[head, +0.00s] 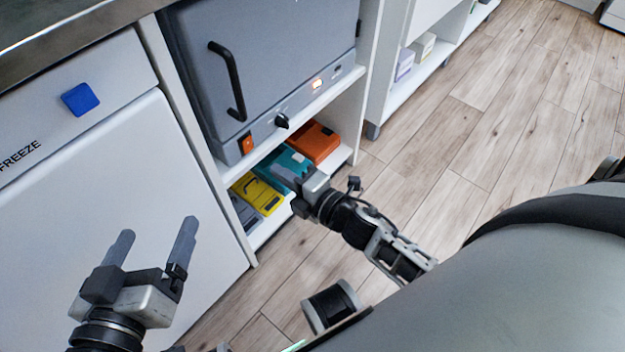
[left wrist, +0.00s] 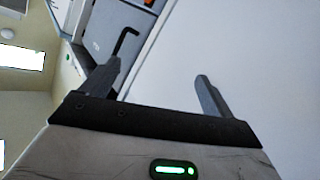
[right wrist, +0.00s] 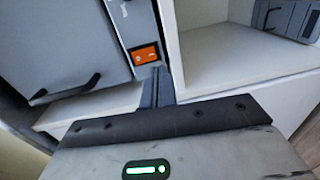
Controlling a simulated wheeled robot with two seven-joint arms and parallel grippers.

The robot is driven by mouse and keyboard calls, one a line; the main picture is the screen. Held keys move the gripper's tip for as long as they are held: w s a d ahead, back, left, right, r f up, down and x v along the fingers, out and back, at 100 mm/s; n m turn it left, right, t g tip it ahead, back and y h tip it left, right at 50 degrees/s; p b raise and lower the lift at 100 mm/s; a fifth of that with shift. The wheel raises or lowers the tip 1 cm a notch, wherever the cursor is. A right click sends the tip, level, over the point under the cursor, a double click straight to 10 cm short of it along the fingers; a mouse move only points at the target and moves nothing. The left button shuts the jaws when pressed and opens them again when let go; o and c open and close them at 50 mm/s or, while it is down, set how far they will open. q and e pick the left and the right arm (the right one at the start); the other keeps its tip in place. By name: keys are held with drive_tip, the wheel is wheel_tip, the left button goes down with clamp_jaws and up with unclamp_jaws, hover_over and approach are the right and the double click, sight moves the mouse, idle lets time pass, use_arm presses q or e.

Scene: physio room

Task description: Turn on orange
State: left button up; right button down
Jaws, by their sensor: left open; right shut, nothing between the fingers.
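An orange rocker switch (head: 247,144) sits at the lower left corner of the grey cabinet-like appliance (head: 275,60). In the right wrist view the orange switch (right wrist: 145,55) is just beyond my shut fingertips, slightly left of them. Whether they touch it I cannot tell. My right gripper (head: 296,178) is shut and empty, in front of the shelf below the appliance; its fingers (right wrist: 160,75) point towards the switch panel. My left gripper (head: 158,228) is open and empty in front of the white freezer door.
The appliance has a black handle (head: 228,80), a dark knob (head: 282,120) and a lit indicator (head: 316,84). On the shelf below are an orange box (head: 314,142), a teal box (head: 285,163) and a yellow box (head: 258,193). A blue block (head: 80,99) is on the freezer front (head: 90,190).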

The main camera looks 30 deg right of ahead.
use_arm(q)
drive_tip(key=shift+a+f+g+p, duration=0.15)
drive_tip(key=shift+f+g+p, duration=0.15)
drive_tip(key=shift+f, duration=0.2)
use_arm(e)
drive_tip(key=v, duration=0.7)
drive_tip(key=shift+s+f, duration=0.3)
drive_tip(key=shift+f, duration=0.5)
drive_tip(key=shift+d, duration=0.1)
